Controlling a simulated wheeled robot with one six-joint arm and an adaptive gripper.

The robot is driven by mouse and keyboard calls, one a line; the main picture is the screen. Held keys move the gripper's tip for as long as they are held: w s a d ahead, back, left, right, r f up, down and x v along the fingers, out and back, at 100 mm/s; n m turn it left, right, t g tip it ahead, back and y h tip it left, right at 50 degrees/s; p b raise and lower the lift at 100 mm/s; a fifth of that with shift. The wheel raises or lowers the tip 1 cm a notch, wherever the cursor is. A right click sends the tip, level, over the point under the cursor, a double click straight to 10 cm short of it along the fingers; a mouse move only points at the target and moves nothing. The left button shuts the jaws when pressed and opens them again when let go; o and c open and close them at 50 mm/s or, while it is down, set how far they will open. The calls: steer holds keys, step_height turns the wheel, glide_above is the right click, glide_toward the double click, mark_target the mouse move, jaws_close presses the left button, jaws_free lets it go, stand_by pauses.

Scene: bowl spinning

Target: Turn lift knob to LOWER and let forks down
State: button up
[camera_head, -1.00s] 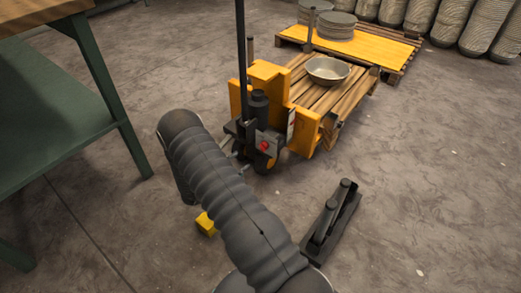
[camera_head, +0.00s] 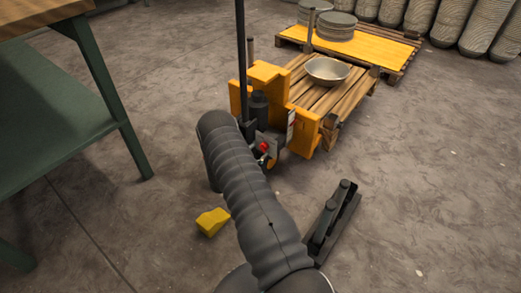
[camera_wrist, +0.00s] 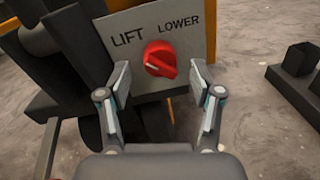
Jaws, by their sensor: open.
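The red lift knob (camera_wrist: 160,59) sits on a grey panel (camera_wrist: 196,50) marked LIFT on the left and LOWER on the right. I cannot tell which word it points at. My gripper (camera_wrist: 164,84) is open and empty, its two fingers on either side of and just short of the knob. The knob also shows as a red spot in the head view (camera_head: 264,146), on the yellow pallet jack (camera_head: 268,76). My arm hides the gripper there. The jack's forks are hidden under the wooden pallet (camera_head: 313,98), which carries a metal bowl (camera_head: 327,71).
A green-legged table (camera_head: 100,75) stands at the left. A yellow block (camera_head: 212,222) and a black pedal-like stand (camera_head: 334,220) are on the floor beside my arm. A second pallet (camera_head: 385,50) with stacked plates is at the back.

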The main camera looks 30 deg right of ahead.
steer(key=shift+x, duration=1)
